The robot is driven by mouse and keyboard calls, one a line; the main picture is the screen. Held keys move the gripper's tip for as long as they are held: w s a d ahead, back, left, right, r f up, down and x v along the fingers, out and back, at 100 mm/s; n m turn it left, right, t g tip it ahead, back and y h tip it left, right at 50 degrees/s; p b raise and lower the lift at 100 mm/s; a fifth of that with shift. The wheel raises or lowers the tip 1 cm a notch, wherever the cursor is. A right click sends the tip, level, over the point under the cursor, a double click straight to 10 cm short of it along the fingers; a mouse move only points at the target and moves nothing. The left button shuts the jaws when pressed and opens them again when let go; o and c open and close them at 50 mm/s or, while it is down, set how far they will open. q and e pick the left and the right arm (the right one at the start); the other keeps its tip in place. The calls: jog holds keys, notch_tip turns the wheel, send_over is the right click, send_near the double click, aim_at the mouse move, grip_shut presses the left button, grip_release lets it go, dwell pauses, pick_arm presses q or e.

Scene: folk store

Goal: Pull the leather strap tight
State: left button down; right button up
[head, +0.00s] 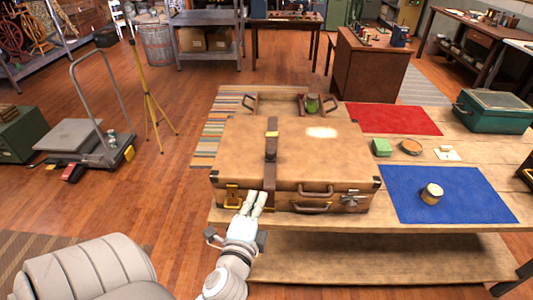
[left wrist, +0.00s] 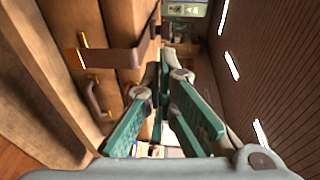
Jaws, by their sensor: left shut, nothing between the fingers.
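A tan leather suitcase (head: 320,160) lies shut on the wooden table (head: 330,238). A dark brown leather strap (head: 271,152) crosses its lid from back to front, with a brass-coloured piece (head: 272,134) on it. In the left wrist view, a brown strap-like band (left wrist: 108,58) stands out beside a brass fitting (left wrist: 82,55) on the case. My left gripper (head: 258,194) is at the front of the case near the strap's lower end. Its green-padded fingers (left wrist: 160,78) are shut and empty, close to the band. The fingers partly hide the strap's lower end. My right gripper is out of view.
A brass latch (head: 232,195) and a carry handle (head: 313,208) sit on the case front. To the right are a blue mat (head: 455,205) with a small round tin (head: 431,193), a red mat (head: 390,117) and a green box (head: 495,110). A grey chair (head: 90,270) stands front left.

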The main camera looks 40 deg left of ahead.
aim_at(269, 151)
pick_arm(q)
jog(key=x, duration=0.4)
jog(key=r+x, duration=0.1)
jog(key=x, duration=0.9)
jog(key=shift+w+a+r, duration=0.15)
jog(key=shift+w+a, duration=0.1)
jog(key=shift+a, duration=0.05)
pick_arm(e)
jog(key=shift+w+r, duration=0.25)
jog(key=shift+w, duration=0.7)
pick_arm(q)
jog(key=x, duration=0.4)
jog(key=shift+s+a+r, duration=0.15)
jog(key=shift+a+r, duration=0.15)
jog(key=shift+a, duration=0.1)
jog(key=shift+s+r, duration=0.1)
jog(key=shift+r, duration=0.05)
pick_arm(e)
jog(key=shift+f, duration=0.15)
